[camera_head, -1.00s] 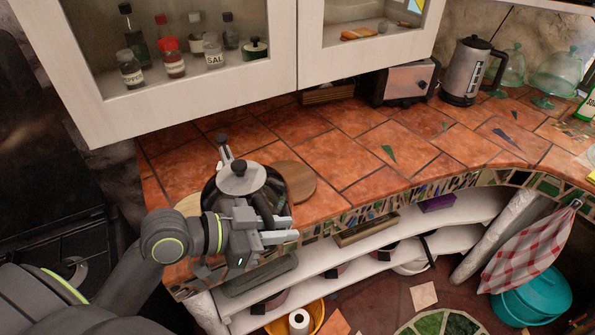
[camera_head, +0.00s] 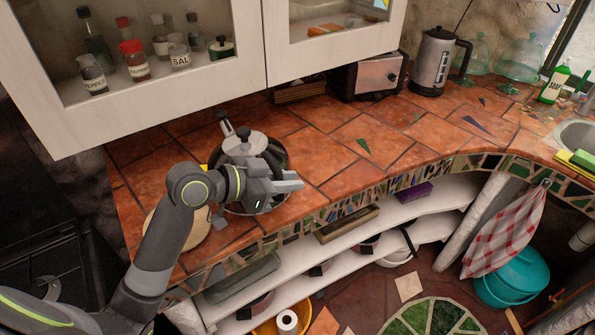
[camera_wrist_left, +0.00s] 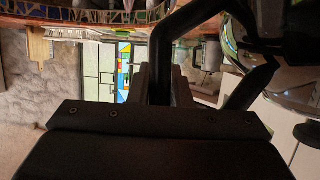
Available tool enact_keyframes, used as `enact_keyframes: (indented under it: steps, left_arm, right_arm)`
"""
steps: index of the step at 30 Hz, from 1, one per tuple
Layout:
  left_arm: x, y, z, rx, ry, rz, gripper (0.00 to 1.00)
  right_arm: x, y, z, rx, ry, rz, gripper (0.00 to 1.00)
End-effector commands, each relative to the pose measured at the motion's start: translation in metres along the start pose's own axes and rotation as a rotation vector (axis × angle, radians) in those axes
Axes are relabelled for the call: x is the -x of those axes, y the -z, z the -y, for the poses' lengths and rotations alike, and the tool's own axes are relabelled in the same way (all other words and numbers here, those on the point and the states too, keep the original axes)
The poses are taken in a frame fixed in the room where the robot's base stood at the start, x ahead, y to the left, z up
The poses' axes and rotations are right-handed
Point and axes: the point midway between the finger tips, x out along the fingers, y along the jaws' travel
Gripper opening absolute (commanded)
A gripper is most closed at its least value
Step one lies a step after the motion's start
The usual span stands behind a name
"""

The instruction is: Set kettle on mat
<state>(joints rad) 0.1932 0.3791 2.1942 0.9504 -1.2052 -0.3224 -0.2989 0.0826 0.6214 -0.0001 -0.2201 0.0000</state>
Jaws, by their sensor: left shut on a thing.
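The kettle (camera_head: 245,143), with a grey lid, black knob and dark body, is at the left part of the tiled counter. My left gripper (camera_head: 286,183) is shut on its black handle, which is mostly hidden behind the gripper. The kettle looks upright. In the left wrist view, its shiny body (camera_wrist_left: 278,85) shows at the right. The round brown wooden mat is not visible now; the kettle and gripper cover the spot where it lay. I cannot tell whether the kettle touches it. My right gripper is not in view.
A pale round board (camera_head: 201,232) lies at the counter's front left, partly behind my arm. A toaster (camera_head: 375,76) and an electric kettle (camera_head: 432,62) stand at the back. Wall cabinets (camera_head: 150,90) hang above.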

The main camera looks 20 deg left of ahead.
Motion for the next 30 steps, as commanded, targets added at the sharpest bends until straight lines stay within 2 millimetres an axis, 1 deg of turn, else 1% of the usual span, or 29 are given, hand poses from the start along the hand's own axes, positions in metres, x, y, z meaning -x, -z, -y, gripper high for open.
enact_keyframes:
  steps: [1,6,9,13,16,22,25,30]
  left_arm:
    - [-0.006,0.009,0.007,-0.006,0.002,-0.007,0.0]
    - [-0.026,0.016,0.025,-0.008,0.002,-0.007,0.0]
    - [-0.033,0.018,0.031,-0.008,0.002,-0.007,0.0]
    - [-0.038,0.019,0.035,-0.009,0.002,-0.006,0.0]
    - [-0.041,0.013,0.035,-0.006,0.001,-0.004,0.0]
    - [-0.05,-0.008,0.035,-0.005,0.001,-0.005,0.0]
    - [-0.052,-0.013,0.035,-0.008,0.001,-0.006,0.0]
    - [-0.052,-0.014,0.035,-0.008,0.002,-0.006,0.0]
  right_arm:
    - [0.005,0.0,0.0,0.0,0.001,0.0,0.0]
    - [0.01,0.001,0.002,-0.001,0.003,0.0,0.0]
    - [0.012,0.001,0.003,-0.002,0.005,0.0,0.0]
    - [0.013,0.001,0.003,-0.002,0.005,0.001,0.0]
    - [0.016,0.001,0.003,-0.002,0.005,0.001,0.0]
    - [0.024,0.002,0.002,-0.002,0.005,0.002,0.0]
    - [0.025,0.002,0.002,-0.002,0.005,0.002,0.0]
    - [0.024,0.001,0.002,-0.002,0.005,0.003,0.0]
